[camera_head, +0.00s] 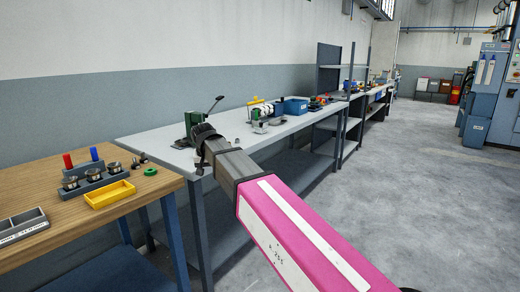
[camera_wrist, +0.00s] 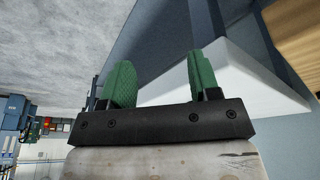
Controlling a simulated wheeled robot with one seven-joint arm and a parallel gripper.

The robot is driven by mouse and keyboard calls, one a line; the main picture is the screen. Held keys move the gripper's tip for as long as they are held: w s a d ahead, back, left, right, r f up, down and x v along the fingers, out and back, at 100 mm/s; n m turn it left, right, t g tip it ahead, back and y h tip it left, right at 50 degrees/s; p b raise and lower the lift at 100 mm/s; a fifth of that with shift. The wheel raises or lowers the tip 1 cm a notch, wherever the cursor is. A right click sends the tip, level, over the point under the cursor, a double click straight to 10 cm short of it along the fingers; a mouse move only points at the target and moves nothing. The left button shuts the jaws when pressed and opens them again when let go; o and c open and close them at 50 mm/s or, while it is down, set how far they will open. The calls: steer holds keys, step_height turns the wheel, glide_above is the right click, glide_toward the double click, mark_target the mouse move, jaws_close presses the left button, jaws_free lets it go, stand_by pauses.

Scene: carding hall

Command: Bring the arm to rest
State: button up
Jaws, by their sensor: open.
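My arm, with a pink and white link, stretches from the lower right of the head view to above the near corner of the grey workbench (camera_head: 150,145). My gripper shows in the wrist view (camera_wrist: 160,84) with two green fingers apart and nothing between them. Behind the fingers, the white corner of a bench top (camera_wrist: 240,85) shows. In the head view the fingertips are hard to make out at the dark end of the arm.
A wooden table (camera_head: 60,237) at left holds a yellow tray (camera_head: 109,195), metal cups and a grey divided tray (camera_head: 22,226). The grey bench carries a green lever device (camera_head: 193,122) and a blue box (camera_head: 296,106). The floor (camera_head: 400,180) at right is clear.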

steer(key=s+d+f+g, duration=0.1)
steer(key=s+d+f, duration=0.1)
steer(key=d+f, duration=0.85)
steer(key=s+d+f+g, duration=0.1)
steer(key=d+f, duration=0.7)
steer(key=d, duration=0.5)
steer(key=s+d+f, duration=0.5)
steer(key=d+f, duration=0.1)
steer(key=d, duration=0.2)
steer(key=s+d+f+m+g, duration=0.1)
steer(key=s+d+f, duration=0.5)
steer(key=d, duration=0.1)
steer(key=shift+d+f+m, duration=0.15)
steer(key=shift+d+m, duration=0.15)
steer(key=shift+d, duration=0.05)
